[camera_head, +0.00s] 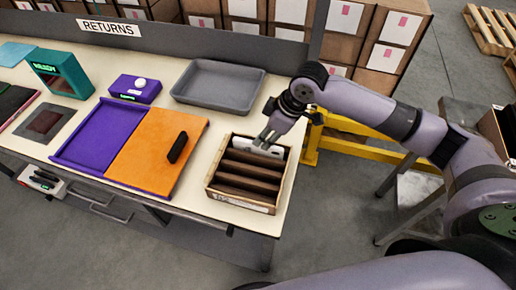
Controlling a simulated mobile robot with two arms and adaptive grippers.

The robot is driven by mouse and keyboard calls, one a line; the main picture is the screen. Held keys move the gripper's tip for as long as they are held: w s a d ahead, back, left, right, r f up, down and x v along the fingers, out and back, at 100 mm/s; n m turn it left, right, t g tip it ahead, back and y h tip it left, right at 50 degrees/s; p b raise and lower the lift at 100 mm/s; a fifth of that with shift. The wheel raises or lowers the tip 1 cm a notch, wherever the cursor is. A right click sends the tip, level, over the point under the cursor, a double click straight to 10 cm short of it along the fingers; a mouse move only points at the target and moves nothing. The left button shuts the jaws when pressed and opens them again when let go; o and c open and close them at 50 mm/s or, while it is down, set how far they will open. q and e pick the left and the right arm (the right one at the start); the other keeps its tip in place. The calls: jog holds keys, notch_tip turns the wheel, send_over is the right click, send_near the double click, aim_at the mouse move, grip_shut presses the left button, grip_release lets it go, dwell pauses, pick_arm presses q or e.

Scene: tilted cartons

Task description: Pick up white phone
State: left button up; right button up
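What looks like the white phone (274,151) stands in the rear slot of an open wooden-looking carton (239,203) with dark brown dividers, at the table's right front corner. Only its upper part shows above the dividers. My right gripper (264,141) reaches down from the right over the carton's back, its fingers at the phone's top edge. The view is too small to tell whether the fingers are apart or closed on the phone. My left gripper is not in view.
On the table (222,123) are a grey tray (218,87), a purple and orange mat (150,150) with a black item (178,147), a purple box (135,89) and a teal device (60,74). A yellow rail (350,143) stands right of the table.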

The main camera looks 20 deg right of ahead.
aim_at(258, 151)
jog(key=x, duration=0.2)
jog(key=shift+a+f, duration=0.25)
jog(key=shift+f, duration=0.05)
jog(key=shift+w+a+f, duration=0.15)
jog(key=shift+f, duration=0.3)
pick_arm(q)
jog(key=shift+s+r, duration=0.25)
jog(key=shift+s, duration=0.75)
pick_arm(e)
jog(key=shift+c, duration=0.6)
jog(key=c, duration=0.4)
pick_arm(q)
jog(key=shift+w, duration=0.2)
pick_arm(e)
grip_shut()
